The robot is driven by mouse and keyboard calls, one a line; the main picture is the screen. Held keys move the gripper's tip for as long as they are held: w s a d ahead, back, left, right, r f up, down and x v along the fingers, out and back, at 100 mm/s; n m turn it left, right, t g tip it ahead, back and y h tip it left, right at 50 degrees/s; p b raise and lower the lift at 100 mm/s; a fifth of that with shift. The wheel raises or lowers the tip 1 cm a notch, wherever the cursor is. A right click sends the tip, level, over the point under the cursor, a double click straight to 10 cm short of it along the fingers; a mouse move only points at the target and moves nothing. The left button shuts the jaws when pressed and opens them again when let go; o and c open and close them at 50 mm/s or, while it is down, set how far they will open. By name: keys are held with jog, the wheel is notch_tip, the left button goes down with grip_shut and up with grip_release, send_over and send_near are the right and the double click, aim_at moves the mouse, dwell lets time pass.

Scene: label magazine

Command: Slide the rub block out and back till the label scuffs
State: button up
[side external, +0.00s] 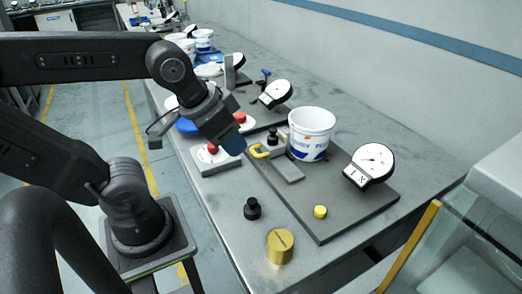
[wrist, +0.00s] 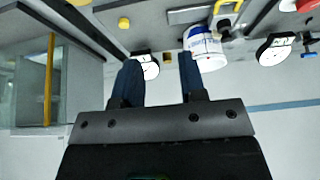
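A white tub (side external: 312,122) with a blue-and-white label stands upright on a dark base plate (side external: 330,222); it also shows in the wrist view (wrist: 205,48). A grey block (side external: 287,170) lies in front of the tub, with a yellow handle (side external: 262,152) at its left end. I cannot tell whether the block touches the label. The handle shows at the top edge of the wrist view (wrist: 228,5). My gripper (side external: 238,146) has blue fingers and hangs just left of the handle. In the wrist view my gripper (wrist: 158,62) has its fingers apart, with nothing between them.
A dial gauge (side external: 370,163) and a yellow knob (side external: 320,211) are on the same plate. A black knob (side external: 252,209) and a brass cylinder (side external: 280,246) stand near the front edge. A red-button box (side external: 216,158) is below my gripper. Other stations fill the bench behind.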

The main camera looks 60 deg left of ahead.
jog(key=w+a+n+g, duration=0.2)
jog(key=w+a+n, duration=0.35)
jog(key=n, duration=0.35)
jog(key=n+g, duration=0.1)
jog(key=n, duration=0.8)
send_near(253, 151)
jog(key=x, duration=0.8)
jog(key=shift+f, duration=0.2)
grip_shut()
